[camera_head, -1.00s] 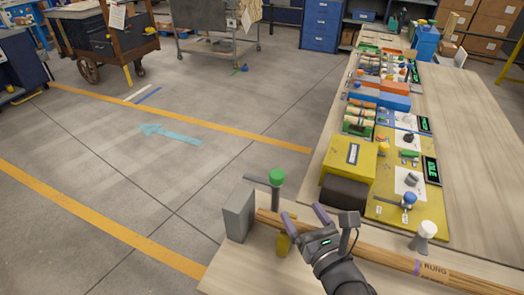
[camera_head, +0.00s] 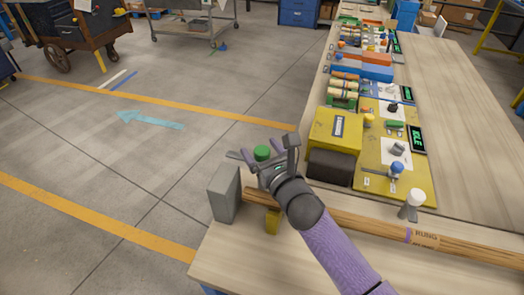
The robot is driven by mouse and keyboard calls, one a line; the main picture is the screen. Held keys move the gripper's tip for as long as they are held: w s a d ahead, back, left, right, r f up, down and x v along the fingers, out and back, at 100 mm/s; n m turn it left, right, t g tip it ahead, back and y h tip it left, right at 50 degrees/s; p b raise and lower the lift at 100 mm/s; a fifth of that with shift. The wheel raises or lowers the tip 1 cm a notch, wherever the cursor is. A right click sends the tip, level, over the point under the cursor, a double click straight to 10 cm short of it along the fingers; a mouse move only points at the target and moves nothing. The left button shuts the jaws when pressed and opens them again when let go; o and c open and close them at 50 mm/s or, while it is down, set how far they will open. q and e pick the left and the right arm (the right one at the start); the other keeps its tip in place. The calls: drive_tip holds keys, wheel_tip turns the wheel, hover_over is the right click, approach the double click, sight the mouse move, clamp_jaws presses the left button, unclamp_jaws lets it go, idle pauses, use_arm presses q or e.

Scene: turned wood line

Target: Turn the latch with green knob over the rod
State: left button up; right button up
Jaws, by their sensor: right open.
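The latch's green knob (camera_head: 262,153) stands above the left end of the wooden rod, near the grey block (camera_head: 223,193). My right gripper (camera_head: 263,154) is open, with its purple-tipped fingers on either side of the knob; I cannot tell whether they touch it. A short end of the latch's grey bar (camera_head: 233,156) shows left of the fingers; the rest is hidden by my gripper. The wooden rod (camera_head: 350,220) lies along the bench from the grey block toward the right, over a yellow support (camera_head: 271,222). My left gripper is not in view.
A yellow box (camera_head: 338,134) with a dark roller-like part stands behind the rod. A yellow board (camera_head: 415,190) with a blue knob and switches lies to its right. The bench's right side is clear.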

clamp_jaws()
idle(0.3)
